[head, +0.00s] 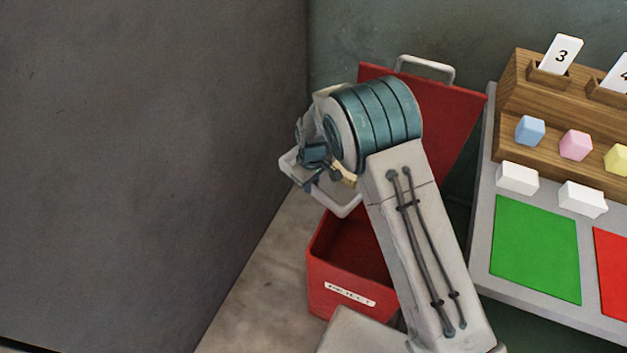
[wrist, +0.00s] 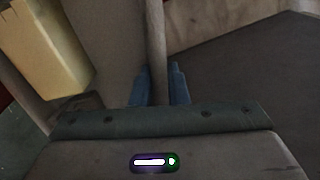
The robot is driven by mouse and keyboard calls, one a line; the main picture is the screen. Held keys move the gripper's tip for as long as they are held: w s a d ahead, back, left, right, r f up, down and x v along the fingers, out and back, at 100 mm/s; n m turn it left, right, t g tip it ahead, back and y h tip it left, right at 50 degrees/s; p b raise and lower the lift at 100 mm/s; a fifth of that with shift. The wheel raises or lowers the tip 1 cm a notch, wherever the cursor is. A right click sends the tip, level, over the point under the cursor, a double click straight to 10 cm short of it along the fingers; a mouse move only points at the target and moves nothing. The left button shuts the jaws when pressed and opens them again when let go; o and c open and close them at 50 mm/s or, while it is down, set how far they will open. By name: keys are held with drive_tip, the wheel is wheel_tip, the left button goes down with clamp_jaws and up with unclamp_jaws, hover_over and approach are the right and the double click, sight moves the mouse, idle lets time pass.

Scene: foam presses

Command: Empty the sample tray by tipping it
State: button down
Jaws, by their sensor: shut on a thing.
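My gripper (head: 308,165) is above and left of the red bin, largely hidden behind my own wrist. In the wrist view, its blue fingers (wrist: 160,88) are shut on a grey bar, which looks like the handle (wrist: 156,40) of the sample tray. A pale handle loop (head: 345,207) shows below the gripper in the head view. The rest of the tray is mostly hidden, so its tilt is hard to tell. A cream-yellow block (wrist: 45,48) shows close by at upper left in the wrist view. The open red bin (head: 350,290) has a white label.
A red panel with a pale handle (head: 428,68) stands behind my arm, apparently the bin's raised lid. At right, a grey table (head: 485,230) bears a green mat (head: 535,250), a red mat, white blocks and a wooden rack (head: 515,90) with coloured blocks. A grey wall (head: 150,150) fills the left.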

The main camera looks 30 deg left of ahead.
drive_tip(key=shift+s+d+r+t+y+b, duration=0.1)
drive_tip(key=shift+d+r+t+y+b, duration=0.1)
drive_tip(key=shift+r+y+b, duration=0.75)
drive_tip(key=shift+d+r+t+y+b, duration=0.15)
drive_tip(key=shift+r+y+b, duration=0.4)
drive_tip(key=shift+b, duration=0.8)
drive_tip(key=shift+r+b, duration=0.1)
drive_tip(key=shift+b, duration=0.5)
drive_tip(key=y+b, duration=0.1)
drive_tip(key=b, duration=0.1)
drive_tip(key=r+b, duration=0.1)
drive_tip(key=b, duration=0.2)
drive_tip(key=shift+s+d+r+t+y, duration=0.1)
drive_tip(key=shift+d+r+t+y, duration=0.15)
drive_tip(key=shift+t+y, duration=0.15)
drive_tip(key=d+r+y+b, duration=0.1)
drive_tip(key=b, duration=0.6)
drive_tip(key=d+r+t+y+b, duration=0.1)
drive_tip(key=y+b, duration=0.1)
drive_tip(key=b, duration=0.5)
drive_tip(key=shift+s+d+r+b, duration=0.1)
drive_tip(key=shift+s+b, duration=0.2)
drive_tip(key=shift+b, duration=0.1)
drive_tip(key=y+b, duration=0.1)
drive_tip(key=b, duration=0.1)
drive_tip(key=d+b, duration=0.1)
drive_tip(key=b, duration=0.2)
drive_tip(key=shift+s+r+y, duration=0.2)
drive_tip(key=shift+r+y, duration=0.2)
